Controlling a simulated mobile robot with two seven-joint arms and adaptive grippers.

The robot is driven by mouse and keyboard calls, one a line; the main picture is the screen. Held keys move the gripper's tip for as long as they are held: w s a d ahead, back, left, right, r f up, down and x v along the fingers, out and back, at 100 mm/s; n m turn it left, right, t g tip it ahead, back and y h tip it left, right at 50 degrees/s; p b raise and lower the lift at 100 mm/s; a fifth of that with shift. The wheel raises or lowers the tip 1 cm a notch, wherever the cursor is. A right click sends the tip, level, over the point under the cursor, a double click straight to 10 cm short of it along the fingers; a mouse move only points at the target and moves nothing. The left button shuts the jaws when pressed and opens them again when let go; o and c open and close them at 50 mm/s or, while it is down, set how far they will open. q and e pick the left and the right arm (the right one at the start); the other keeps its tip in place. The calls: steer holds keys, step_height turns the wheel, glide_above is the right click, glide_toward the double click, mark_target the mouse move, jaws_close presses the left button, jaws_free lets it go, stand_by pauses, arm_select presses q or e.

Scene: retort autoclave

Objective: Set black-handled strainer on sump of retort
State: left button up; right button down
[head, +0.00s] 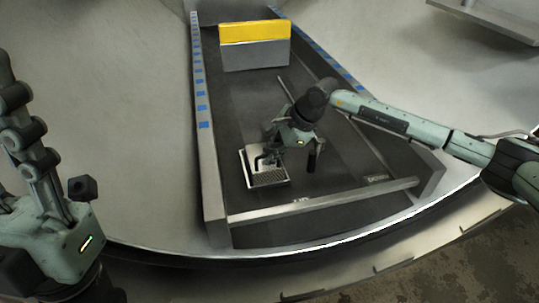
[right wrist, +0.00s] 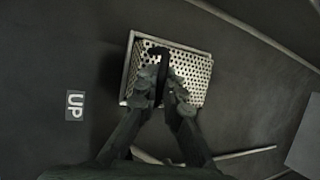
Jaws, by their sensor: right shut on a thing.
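The strainer (head: 268,179) is a perforated metal piece with a black handle, low in the dark trough. In the right wrist view the strainer (right wrist: 196,68) lies under my right gripper, and its black handle (right wrist: 163,58) rises between the fingers. My right gripper (head: 264,160) is shut on the handle; it also shows in the right wrist view (right wrist: 161,88). A pale rim (head: 245,168) borders the strainer at its left; I cannot tell whether it belongs to the sump. The sump opening is hidden.
A yellow-and-grey block (head: 254,45) stands at the trough's far end. Metal side rails (head: 204,120) with blue marks flank the trough, and a crossbar (head: 325,201) spans its near end. An UP label (right wrist: 75,105) lies on the dark floor.

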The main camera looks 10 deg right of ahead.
steer(key=c, duration=1.6)
jaws_free()
steer(key=shift+f, duration=0.1)
